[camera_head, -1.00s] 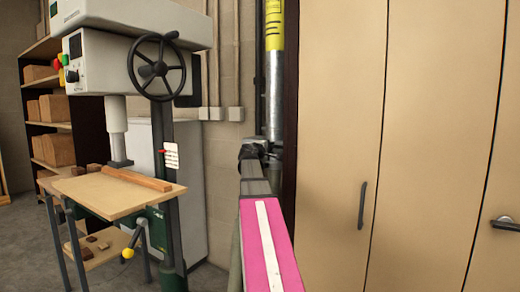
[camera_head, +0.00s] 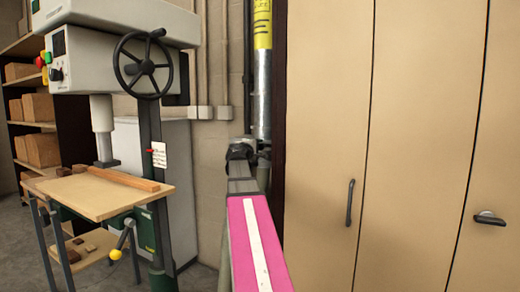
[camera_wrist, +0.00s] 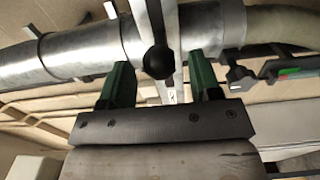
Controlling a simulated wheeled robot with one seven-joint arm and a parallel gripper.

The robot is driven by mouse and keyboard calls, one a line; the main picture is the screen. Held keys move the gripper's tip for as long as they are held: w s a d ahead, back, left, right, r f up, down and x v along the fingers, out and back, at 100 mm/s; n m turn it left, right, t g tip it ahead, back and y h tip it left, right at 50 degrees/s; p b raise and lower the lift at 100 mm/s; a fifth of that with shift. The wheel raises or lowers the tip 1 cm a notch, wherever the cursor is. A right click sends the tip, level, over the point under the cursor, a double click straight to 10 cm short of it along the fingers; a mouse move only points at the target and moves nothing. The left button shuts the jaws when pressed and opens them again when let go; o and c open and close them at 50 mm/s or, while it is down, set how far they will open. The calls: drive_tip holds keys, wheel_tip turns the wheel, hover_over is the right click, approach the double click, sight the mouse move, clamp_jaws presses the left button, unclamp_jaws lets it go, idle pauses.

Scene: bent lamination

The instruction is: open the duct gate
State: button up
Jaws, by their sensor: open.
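The duct is a silver metal pipe (camera_head: 262,95) with a yellow label band, running upright beside the dark post in the head view. In the wrist view the pipe (camera_wrist: 80,48) crosses the top of the picture. A flat metal gate slide (camera_wrist: 172,20) crosses it, with a round black knob (camera_wrist: 158,61) in front. My gripper (camera_wrist: 160,66) is open, its two green fingers pointing toward the pipe, with the knob appearing between them. I cannot tell whether either finger touches it. In the head view my gripper (camera_head: 243,150) is at the pipe's lower end, its fingers hard to make out.
A drill press (camera_head: 110,55) with a handwheel and a wooden work table (camera_head: 95,198) stand on the left. Tall beige cabinet doors (camera_head: 325,100) fill the right. A pale hose (camera_wrist: 285,25) and a grey clamp-like part (camera_wrist: 240,77) lie right of the gripper in the wrist view.

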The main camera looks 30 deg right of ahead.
drive_tip(key=v, duration=0.8)
drive_tip(key=shift+s, duration=0.15)
drive_tip(key=shift+a, duration=0.15)
drive_tip(key=w+a+m+g+h, duration=0.1)
drive_tip(key=w+m+g+h, duration=0.1)
drive_tip(key=w+m+g, duration=0.3)
drive_tip(key=shift+n+g, duration=0.3)
drive_tip(key=shift+g, duration=0.4)
drive_tip(key=d, duration=1)
drive_tip(key=shift+w+d, duration=0.15)
drive_tip(key=shift+w, duration=0.1)
